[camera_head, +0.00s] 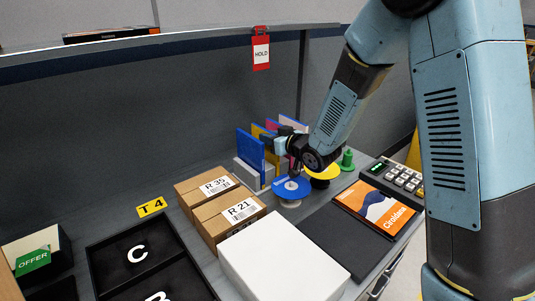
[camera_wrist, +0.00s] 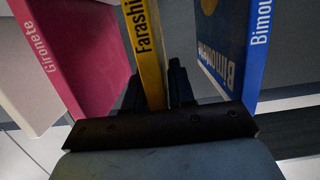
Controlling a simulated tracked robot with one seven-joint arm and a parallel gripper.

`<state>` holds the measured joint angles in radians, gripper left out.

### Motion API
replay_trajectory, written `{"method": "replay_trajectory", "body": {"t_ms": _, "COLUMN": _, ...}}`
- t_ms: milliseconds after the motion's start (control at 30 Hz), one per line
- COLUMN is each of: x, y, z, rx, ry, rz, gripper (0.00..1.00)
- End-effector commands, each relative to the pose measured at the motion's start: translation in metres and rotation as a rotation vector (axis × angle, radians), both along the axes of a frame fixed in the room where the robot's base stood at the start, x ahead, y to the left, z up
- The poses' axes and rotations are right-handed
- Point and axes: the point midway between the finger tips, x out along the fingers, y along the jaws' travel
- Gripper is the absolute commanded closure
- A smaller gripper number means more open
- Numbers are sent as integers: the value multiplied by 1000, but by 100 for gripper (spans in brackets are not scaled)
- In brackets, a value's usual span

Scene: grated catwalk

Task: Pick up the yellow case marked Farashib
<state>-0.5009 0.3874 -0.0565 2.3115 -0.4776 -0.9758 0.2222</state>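The yellow case marked Farashib (camera_wrist: 146,45) stands upright in the wrist view, its spine facing me; the end of its name is cut off. My gripper (camera_wrist: 157,90) has one dark finger on each side of it, with almost no gap to the case, and looks shut on it. A pink case marked Gironete (camera_wrist: 65,55) stands to its left and a blue case marked Bimou (camera_wrist: 235,50) to its right. In the head view, the yellow case (camera_head: 259,134) shows only partly behind the blue case (camera_head: 250,147), beside my gripper (camera_head: 281,145).
A grey holder (camera_head: 247,175) stands below the cases. A blue spool (camera_head: 291,188), a yellow spool (camera_head: 325,174) and a green object (camera_head: 347,158) stand close by. Two cartons (camera_head: 229,214), a white box (camera_head: 283,262) and an orange book (camera_head: 374,209) are nearer. A wall panel rises behind.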

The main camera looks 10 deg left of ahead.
Motion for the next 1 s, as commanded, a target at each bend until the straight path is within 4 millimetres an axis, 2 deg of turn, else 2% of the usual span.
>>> {"method": "replay_trajectory", "body": {"t_ms": 33, "x": 0, "y": 0, "z": 0, "rx": 0, "ry": 0, "rz": 1, "gripper": 81}}
{"method": "replay_trajectory", "body": {"t_ms": 233, "x": -1, "y": 1, "z": 0, "rx": 0, "ry": 0, "rz": 1, "gripper": 100}}
{"method": "replay_trajectory", "body": {"t_ms": 767, "x": -1, "y": 1, "z": 1, "rx": 1, "ry": 0, "rz": 2, "gripper": 100}}
{"method": "replay_trajectory", "body": {"t_ms": 867, "x": 0, "y": 1, "z": 4, "rx": 1, "ry": -1, "rz": 1, "gripper": 100}}
{"method": "replay_trajectory", "body": {"t_ms": 1000, "x": 0, "y": 1, "z": 18, "rx": 3, "ry": -4, "rz": 1, "gripper": 100}}
